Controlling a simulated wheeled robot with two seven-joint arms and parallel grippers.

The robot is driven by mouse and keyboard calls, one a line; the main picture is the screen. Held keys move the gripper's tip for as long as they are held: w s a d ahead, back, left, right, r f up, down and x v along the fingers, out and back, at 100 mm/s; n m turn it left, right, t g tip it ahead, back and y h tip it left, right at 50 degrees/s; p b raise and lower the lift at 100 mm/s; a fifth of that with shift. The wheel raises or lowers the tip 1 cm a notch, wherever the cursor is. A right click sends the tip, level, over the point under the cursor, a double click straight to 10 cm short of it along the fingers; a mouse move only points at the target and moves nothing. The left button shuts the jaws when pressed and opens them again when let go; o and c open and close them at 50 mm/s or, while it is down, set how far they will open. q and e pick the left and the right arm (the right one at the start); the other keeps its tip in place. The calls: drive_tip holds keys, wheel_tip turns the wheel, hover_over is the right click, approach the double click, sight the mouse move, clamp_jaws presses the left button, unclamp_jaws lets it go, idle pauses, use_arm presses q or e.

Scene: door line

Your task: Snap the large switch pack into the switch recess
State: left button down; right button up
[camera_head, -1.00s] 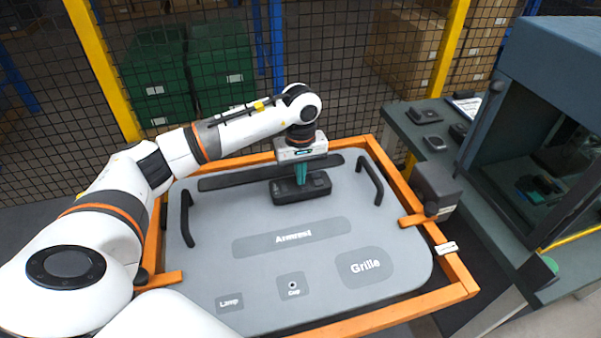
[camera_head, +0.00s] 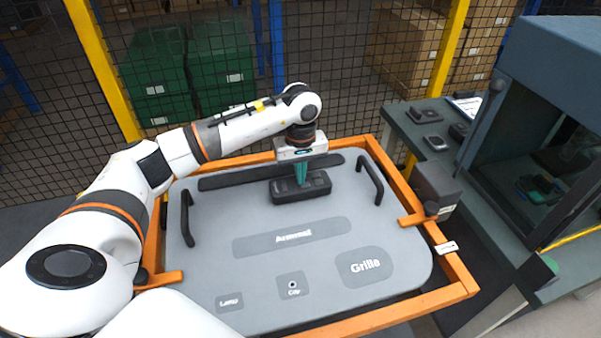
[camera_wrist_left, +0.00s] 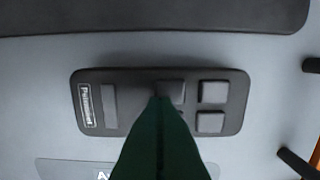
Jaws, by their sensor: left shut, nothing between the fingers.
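The large switch pack (camera_head: 316,187) is a dark block with several grey square buttons and a label. It sits on the grey door panel (camera_head: 215,216), just below the long dark strip (camera_head: 222,181). In the left wrist view the pack (camera_wrist_left: 235,89) lies about level with the strip. The switch recess is not visible; the pack may cover it, and I cannot tell whether it is seated. My left gripper (camera_head: 301,184) points down with its green fingers shut and empty over the middle of the pack. The fingertips (camera_wrist_left: 162,101) touch or nearly touch its top. My right gripper is not in view.
An orange frame (camera_head: 455,274) surrounds the panel, with black handles (camera_head: 187,218) at its sides. Labelled areas for armrest, grille, cup and lamp are bare. A side bench (camera_head: 405,127) and a blue-grey cabinet (camera_head: 560,60) stand at the right. Mesh fencing is behind.

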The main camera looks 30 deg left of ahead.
use_arm(q)
drive_tip(key=shift+s+f+b, duration=0.1)
drive_tip(key=shift+f+b, duration=0.3)
drive_tip(key=shift+f, duration=0.05)
idle(0.6)
drive_tip(key=shift+r, duration=0.1)
drive_tip(key=shift+r, duration=0.2)
wheel_tip(320, 180, up, 6)
drive_tip(key=p, duration=0.4)
drive_tip(key=shift+r, duration=0.25)
